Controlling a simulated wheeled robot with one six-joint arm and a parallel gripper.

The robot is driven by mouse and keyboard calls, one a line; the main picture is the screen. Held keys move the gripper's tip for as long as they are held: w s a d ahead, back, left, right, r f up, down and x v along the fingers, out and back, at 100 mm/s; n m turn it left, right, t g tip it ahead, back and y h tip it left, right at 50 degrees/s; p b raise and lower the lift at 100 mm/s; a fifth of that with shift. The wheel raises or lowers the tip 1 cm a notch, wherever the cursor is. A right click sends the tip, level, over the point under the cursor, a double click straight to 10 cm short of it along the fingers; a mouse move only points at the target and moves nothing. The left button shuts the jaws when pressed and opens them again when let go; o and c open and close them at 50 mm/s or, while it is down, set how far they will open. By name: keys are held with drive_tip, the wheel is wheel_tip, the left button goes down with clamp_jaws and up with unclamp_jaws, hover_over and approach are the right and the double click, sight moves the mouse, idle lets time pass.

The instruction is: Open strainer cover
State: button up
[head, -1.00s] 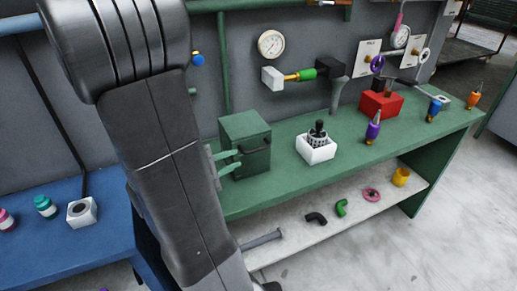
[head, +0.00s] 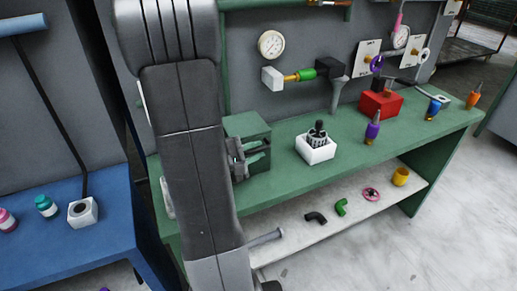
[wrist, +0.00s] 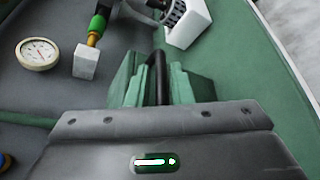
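The strainer is a green box (head: 247,126) on the green bench, with its cover and a black handle on the front. In the head view my arm hides its left part. My gripper (head: 257,154) is at the front of the box, with its green fingers at the handle. In the wrist view the black handle (wrist: 158,80) runs between the two spread fingers of my gripper (wrist: 157,90). Gaps seem to show beside the handle, so the fingers look open around it. Whether one touches it I cannot tell. The cover looks shut.
A white box with a black-topped part (head: 316,149) stands on the green bench (head: 290,173) to the right. A gauge (head: 271,44) and a pipe with a green valve (head: 305,75) are on the wall behind. A blue table (head: 95,232) is at the left.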

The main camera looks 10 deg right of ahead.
drive_tip(key=shift+x, duration=0.75)
clamp_jaws()
drive_tip(key=shift+r, duration=0.1)
